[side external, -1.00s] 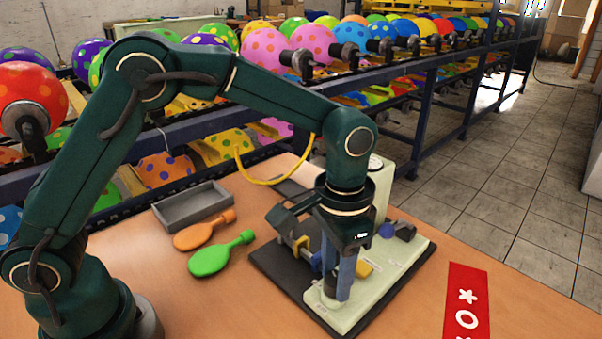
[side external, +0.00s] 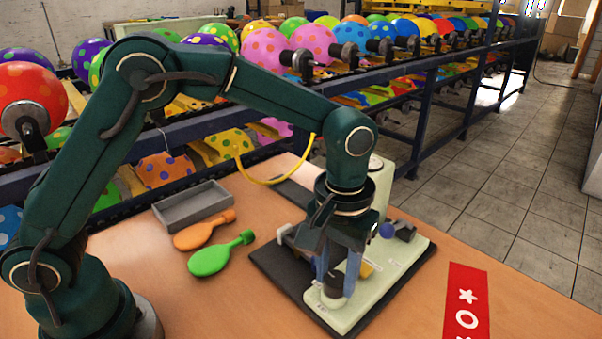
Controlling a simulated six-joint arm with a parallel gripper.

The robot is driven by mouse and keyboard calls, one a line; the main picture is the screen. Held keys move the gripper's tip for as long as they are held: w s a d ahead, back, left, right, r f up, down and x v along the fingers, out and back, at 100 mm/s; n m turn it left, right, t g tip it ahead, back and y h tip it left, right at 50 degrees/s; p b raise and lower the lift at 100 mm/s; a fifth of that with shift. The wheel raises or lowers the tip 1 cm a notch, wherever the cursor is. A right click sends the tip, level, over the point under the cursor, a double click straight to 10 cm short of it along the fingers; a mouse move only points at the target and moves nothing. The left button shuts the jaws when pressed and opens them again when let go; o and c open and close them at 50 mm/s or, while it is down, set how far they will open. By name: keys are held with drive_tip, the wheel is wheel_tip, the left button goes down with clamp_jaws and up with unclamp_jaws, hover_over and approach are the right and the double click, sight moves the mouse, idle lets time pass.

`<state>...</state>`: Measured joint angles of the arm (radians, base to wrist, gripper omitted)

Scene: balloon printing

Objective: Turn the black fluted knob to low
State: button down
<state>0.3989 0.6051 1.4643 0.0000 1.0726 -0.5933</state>
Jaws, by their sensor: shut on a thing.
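The black fluted knob (side external: 334,285) stands on the near corner of the pale green machine base (side external: 352,314). My gripper (side external: 335,284) points straight down over it, with its blue-grey fingers on either side of the knob. It is shut on the knob. Part of the knob is hidden by the fingers, and I cannot read its pointer or the low mark from here.
The machine sits on a dark mat (side external: 275,267) on the orange-brown table. A blue ball knob (side external: 387,231) stands behind the gripper.

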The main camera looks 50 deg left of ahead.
sight(336, 278)
drive_tip(key=shift+r, duration=0.1)
drive_tip(key=shift+c, duration=2.2)
unclamp_jaws()
drive_tip(key=shift+r, duration=2.55)
